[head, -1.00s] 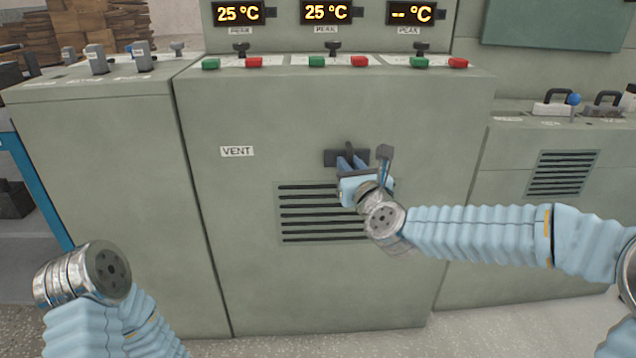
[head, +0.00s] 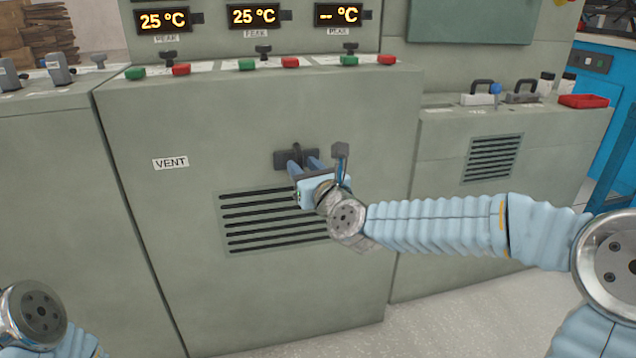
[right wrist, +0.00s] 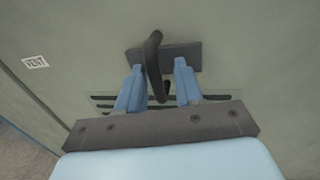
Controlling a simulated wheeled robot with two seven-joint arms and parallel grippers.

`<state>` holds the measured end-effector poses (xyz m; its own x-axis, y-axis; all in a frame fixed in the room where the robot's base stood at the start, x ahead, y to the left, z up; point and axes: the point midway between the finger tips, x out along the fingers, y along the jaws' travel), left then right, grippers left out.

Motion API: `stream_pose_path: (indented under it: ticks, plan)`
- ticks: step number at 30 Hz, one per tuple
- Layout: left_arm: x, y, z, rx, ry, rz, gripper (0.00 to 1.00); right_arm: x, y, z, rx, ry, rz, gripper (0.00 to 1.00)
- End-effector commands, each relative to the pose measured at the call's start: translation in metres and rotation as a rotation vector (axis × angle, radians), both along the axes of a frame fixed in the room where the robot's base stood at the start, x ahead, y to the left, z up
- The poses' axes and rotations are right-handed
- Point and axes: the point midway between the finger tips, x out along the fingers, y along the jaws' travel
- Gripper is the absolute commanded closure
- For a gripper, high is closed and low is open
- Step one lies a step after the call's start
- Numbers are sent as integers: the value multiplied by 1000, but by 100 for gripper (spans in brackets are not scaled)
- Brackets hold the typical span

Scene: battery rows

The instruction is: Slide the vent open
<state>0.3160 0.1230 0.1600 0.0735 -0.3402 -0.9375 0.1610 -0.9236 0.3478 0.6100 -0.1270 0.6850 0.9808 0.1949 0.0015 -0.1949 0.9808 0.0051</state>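The vent has a dark slatted grille (head: 262,222) low on the front of a grey-green cabinet, with a "VENT" label (head: 170,162) to its upper left. Above the grille is a dark slide plate (head: 282,159) with a dark upright handle (head: 297,150). My right gripper (head: 305,164) is at the plate.
Above the vent, the cabinet's ledge carries green and red buttons (head: 290,63) and small levers, below temperature displays (head: 253,16). A lower cabinet on the right has another grille (head: 493,158) and a red tray (head: 583,101) on top. Floor shows at the lower right.

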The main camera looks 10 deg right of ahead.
Motion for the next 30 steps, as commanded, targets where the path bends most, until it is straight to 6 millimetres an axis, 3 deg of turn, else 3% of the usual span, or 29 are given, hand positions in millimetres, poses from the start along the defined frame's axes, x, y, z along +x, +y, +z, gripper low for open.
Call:
stream_pose_path:
  ticks: [7, 18, 30]
  plan:
    - [0, 0, -3, 0, -1, 0, 57, -49, -11, -1, -11, -1, -7, 64]
    - [-1, 0, 12, 0, 2, -2, 57, -114, -23, 1, -5, 0, -4, 64]
    - [-1, 0, 13, -1, 3, -2, 57, -125, -26, -1, -1, 2, -5, 64]
